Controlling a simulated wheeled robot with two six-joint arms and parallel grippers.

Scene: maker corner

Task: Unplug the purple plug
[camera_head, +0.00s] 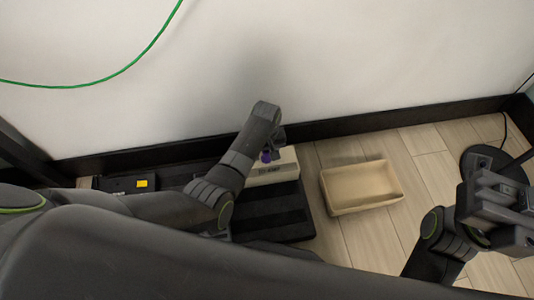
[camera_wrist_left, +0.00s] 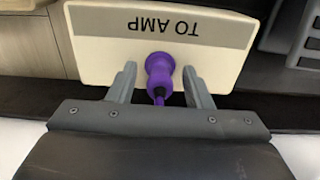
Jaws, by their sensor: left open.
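The purple plug (camera_wrist_left: 160,72) stands in a cream box (camera_wrist_left: 90,50) labelled "TO AMP" in the left wrist view. Its dark cable end points toward my gripper. My left gripper (camera_wrist_left: 160,82) is open, with one finger on each side of the plug and small gaps showing. In the head view the plug (camera_head: 266,156) is partly hidden by my left gripper (camera_head: 272,150), and the cream box (camera_head: 283,172) sits on a black board. My right gripper (camera_head: 497,205) is at the right edge, away from the plug; its jaw state is unclear.
An empty tan tray (camera_head: 360,188) lies on the wooden floor right of the box. A black board (camera_head: 285,215) lies under the box. A black device with a yellow patch (camera_head: 142,184) is at left. A green cable (camera_head: 100,82) hangs across the white wall behind.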

